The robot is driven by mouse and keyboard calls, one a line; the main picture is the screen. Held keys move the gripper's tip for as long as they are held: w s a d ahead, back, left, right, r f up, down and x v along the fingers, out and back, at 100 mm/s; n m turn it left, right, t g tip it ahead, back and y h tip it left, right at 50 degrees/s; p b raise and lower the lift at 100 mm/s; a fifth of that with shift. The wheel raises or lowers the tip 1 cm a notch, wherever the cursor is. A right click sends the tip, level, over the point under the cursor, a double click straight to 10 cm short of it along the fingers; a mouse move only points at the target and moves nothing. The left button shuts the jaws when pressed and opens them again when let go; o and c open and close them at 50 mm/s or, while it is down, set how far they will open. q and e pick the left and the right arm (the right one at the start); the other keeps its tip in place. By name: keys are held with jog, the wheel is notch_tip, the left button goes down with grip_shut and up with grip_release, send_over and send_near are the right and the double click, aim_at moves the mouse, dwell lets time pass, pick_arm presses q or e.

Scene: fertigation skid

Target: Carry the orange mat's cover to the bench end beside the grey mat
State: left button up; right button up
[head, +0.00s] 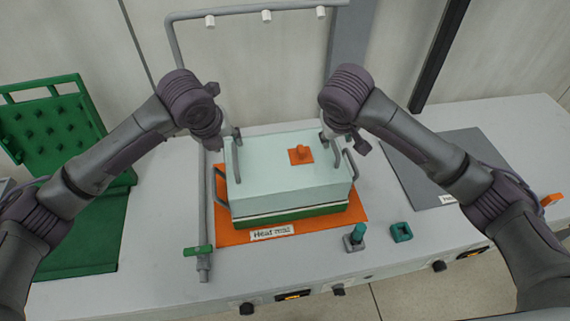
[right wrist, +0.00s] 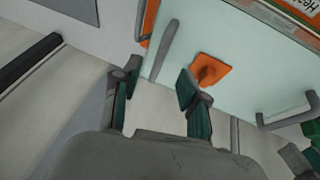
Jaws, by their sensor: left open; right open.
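The pale mint box-shaped cover (head: 285,180) sits on a green base (head: 295,218) on the orange mat (head: 235,237). An orange plate with a knob (head: 301,154) is on its top, and bar handles show at its sides. My left gripper (head: 230,138) is open at the cover's far left corner, by a handle. My right gripper (head: 332,135) is open at the far right corner. In the right wrist view its open fingers (right wrist: 157,88) point at a grey handle (right wrist: 165,50); contact cannot be told. The grey mat (head: 420,155) lies to the right.
A green pegged stand (head: 50,130) is at the left. A grey pipe frame (head: 205,215) rises left of the cover. A teal-topped fitting (head: 356,238) and a teal block (head: 401,232) sit near the front edge. The grey mat's visible surface is bare.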

aim_at(234, 149)
pick_arm(q)
jog(key=x, duration=0.7)
jog(key=shift+w+f, duration=0.1)
jog(key=shift+f, duration=0.15)
pick_arm(e)
jog(key=x, duration=0.7)
jog(key=shift+w+f, duration=0.1)
jog(key=shift+f, duration=0.15)
pick_arm(q)
grip_shut()
pick_arm(e)
grip_shut()
pick_arm(q)
jog(key=shift+r, duration=0.1)
